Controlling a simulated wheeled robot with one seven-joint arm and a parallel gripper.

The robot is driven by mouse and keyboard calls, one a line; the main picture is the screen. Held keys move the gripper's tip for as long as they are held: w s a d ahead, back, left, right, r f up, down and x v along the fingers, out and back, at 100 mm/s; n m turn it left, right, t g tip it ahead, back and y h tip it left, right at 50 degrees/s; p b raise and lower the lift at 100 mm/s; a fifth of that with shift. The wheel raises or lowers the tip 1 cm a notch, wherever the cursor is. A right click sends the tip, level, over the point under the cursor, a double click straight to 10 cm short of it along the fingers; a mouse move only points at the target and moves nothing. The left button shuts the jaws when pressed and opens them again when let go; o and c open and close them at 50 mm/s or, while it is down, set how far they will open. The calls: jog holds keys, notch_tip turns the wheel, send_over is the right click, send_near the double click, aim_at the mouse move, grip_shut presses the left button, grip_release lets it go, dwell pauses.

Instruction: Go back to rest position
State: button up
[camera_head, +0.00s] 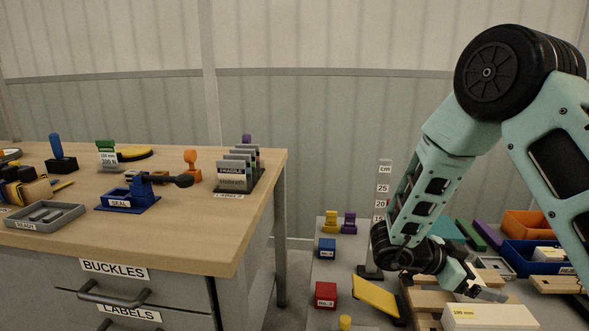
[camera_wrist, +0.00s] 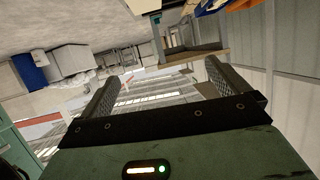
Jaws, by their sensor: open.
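My gripper (camera_head: 482,288) is at the lower right of the head view, at the end of my bent mint-green arm. It hangs low over the grey table, close to wooden slats and a white box (camera_head: 490,317) with a yellow mark. In the wrist view my gripper (camera_wrist: 158,88) shows two dark ribbed fingers spread wide apart. Nothing is between them; the room's floor and distant furniture show past them. In the head view the fingertips are small and partly hidden by the wrist.
A grey table (camera_head: 335,285) holds a red block (camera_head: 326,294), a blue block (camera_head: 327,248), a tilted yellow panel (camera_head: 376,296) and an upright ruler (camera_head: 384,185). Orange (camera_head: 525,223) and blue bins stand right. A wooden workbench (camera_head: 200,240) with tools stands left. A gap separates the two.

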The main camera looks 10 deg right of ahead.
jog(key=w+a+f+n+t+y+b, duration=0.1)
jog(key=w+a+n+t+y+b, duration=0.1)
jog(key=w+a+n+t+y, duration=0.45)
jog(key=w+a+n+t+y+b, duration=0.1)
jog(key=w+a+n+t+y, duration=0.2)
jog(key=a, duration=0.6)
jog(key=s+a+n+g+y+b, duration=0.1)
jog(key=s+a+n+y+b, duration=0.1)
jog(key=s+a+n+y, duration=0.5)
jog(key=s+a+n+g+y+b, duration=0.1)
jog(key=s+a+n+b, duration=0.15)
jog(key=s+a, duration=0.65)
jog(key=s+d+f+n+g+h+b, duration=0.1)
jog(key=s+d+f+n+g+h, duration=0.15)
jog(key=s+n+g, duration=0.9)
jog(key=s+r+m+t+p, duration=0.3)
jog(key=r+t+p, duration=0.3)
jog(key=r+p, duration=2.3)
jog(key=shift+r+h, duration=0.3)
jog(key=shift+r, duration=0.45)
jog(key=shift+d, duration=0.1)
